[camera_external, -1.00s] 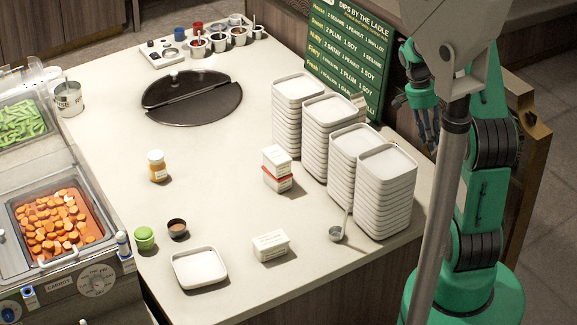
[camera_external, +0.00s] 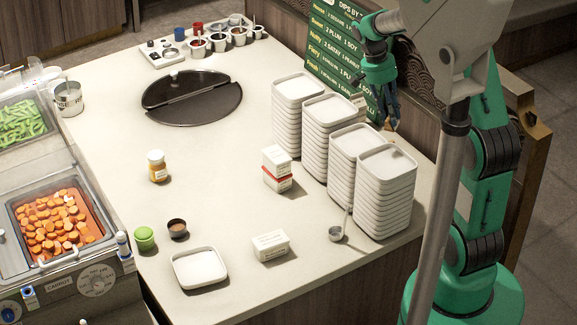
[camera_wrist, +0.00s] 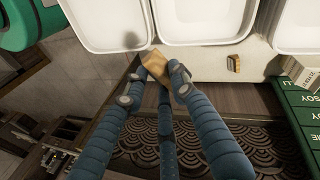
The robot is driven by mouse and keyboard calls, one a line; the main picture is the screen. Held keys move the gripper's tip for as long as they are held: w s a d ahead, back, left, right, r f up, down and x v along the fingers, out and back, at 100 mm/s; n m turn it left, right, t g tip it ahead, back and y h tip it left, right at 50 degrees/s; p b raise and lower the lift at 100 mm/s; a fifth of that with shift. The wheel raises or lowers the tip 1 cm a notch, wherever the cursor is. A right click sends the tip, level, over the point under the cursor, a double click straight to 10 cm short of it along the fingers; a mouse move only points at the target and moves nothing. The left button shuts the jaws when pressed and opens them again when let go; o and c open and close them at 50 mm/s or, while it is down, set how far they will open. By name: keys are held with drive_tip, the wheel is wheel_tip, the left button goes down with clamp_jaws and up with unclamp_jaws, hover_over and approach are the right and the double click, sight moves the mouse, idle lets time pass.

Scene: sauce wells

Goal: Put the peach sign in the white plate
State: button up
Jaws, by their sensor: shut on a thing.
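The peach sign (camera_wrist: 155,64), a small tan block-like piece, sits between the fingertips of my gripper (camera_wrist: 155,80) in the wrist view. My gripper (camera_external: 390,112) is shut on it, above the counter's back edge, behind the stacks of white plates. At that size I cannot make out the sign clearly in the external view. A single white plate (camera_external: 199,267) lies empty at the counter's front, far to the left of my gripper.
Tall stacks of white plates (camera_external: 385,195) stand between my gripper and the single plate. A green menu board (camera_external: 345,60) stands close by. A white box (camera_external: 270,245), a ladle (camera_external: 336,233) and a red-and-white box stack (camera_external: 277,168) are on the counter.

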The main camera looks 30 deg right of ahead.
drive_tip(key=w+a+n, duration=0.1)
drive_tip(key=a, duration=0.4)
drive_tip(key=w+a+n, duration=0.1)
drive_tip(key=a, duration=0.3)
drive_tip(key=w+a, duration=0.1)
drive_tip(key=a, duration=0.4)
drive_tip(key=shift+a+n+t+h, duration=0.3)
drive_tip(key=shift+a+n, duration=0.05)
drive_tip(key=shift+n, duration=0.05)
drive_tip(key=s+a+n+t+b, duration=0.1)
drive_tip(key=s+a+n, duration=0.2)
drive_tip(key=a, duration=1.1)
drive_tip(key=s+a+n+b, duration=0.1)
drive_tip(key=s+a+n, duration=0.1)
drive_tip(key=a, duration=1.2)
drive_tip(key=s+a+n+t, duration=0.1)
drive_tip(key=s+a+n, duration=0.1)
drive_tip(key=s+a, duration=0.4)
drive_tip(key=s+a+n, duration=0.1)
drive_tip(key=s+a, duration=0.2)
drive_tip(key=a, duration=0.5)
drive_tip(key=a+x, duration=0.2)
drive_tip(key=x, duration=0.8)
drive_tip(key=a+f+x, duration=0.1)
drive_tip(key=a+x, duration=0.1)
drive_tip(key=x, duration=0.9)
drive_tip(key=shift+w+f+h, duration=0.25)
drive_tip(key=shift+f+h, duration=0.05)
drive_tip(key=shift+h, duration=0.1)
drive_tip(key=shift+w+a, duration=0.1)
